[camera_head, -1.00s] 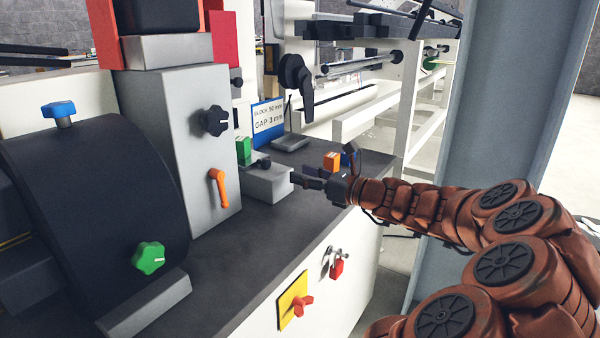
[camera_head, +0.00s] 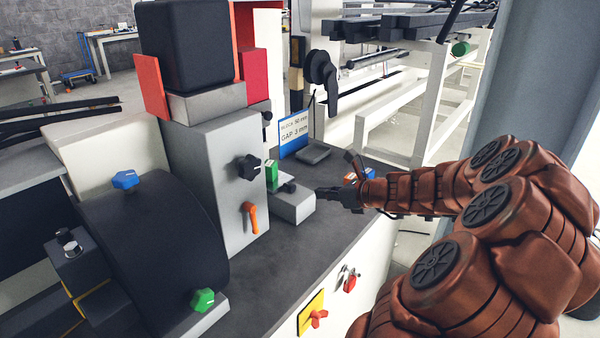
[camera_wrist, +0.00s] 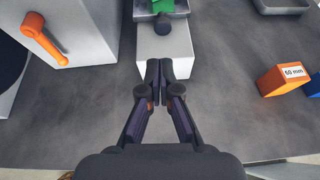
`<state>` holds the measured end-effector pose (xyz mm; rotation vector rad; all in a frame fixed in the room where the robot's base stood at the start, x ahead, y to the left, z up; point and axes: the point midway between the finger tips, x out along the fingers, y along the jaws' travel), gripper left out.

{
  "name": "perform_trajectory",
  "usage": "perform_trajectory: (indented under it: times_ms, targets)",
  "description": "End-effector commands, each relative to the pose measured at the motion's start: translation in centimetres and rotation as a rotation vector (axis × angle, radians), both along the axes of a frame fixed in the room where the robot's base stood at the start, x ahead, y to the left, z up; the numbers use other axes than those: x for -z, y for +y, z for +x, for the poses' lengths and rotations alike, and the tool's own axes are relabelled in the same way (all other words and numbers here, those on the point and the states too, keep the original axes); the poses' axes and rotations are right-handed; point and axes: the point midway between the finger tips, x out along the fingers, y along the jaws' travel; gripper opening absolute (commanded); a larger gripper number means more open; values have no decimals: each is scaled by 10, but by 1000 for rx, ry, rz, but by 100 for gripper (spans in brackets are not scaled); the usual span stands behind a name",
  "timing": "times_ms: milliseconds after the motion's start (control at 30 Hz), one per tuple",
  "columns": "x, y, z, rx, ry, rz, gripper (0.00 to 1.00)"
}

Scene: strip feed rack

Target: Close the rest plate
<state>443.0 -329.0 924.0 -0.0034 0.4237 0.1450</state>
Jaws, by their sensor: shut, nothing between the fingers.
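The block shows at top centre in the wrist view (camera_wrist: 165,52). My gripper (camera_head: 322,190) is at the block's outer end. In the wrist view my gripper (camera_wrist: 160,68) has its fingertips together, empty, overlapping the block's near end. I cannot tell whether they touch it.
An orange lever (camera_head: 251,218) and black knob (camera_head: 249,167) are on the housing. An orange "50 mm" block (camera_wrist: 284,80) lies right of my gripper, beside a blue one (camera_wrist: 314,86). A gap sign (camera_head: 293,134) stands behind. The dark bench top (camera_head: 262,268) is clear in front.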

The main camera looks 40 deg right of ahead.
Motion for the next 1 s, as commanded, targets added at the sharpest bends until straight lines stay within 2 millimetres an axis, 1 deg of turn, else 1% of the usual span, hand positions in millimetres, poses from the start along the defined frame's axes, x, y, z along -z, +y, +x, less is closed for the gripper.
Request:
perform_trajectory:
  times_ms: [33,600,833,1000]
  targets:
    - [-13,0,-1,2,23,-3,0]
    - [-41,2,-26,12,258,-52,0]
    - [-42,1,-32,15,300,-64,0]
    - [-36,2,-27,15,304,-66,0]
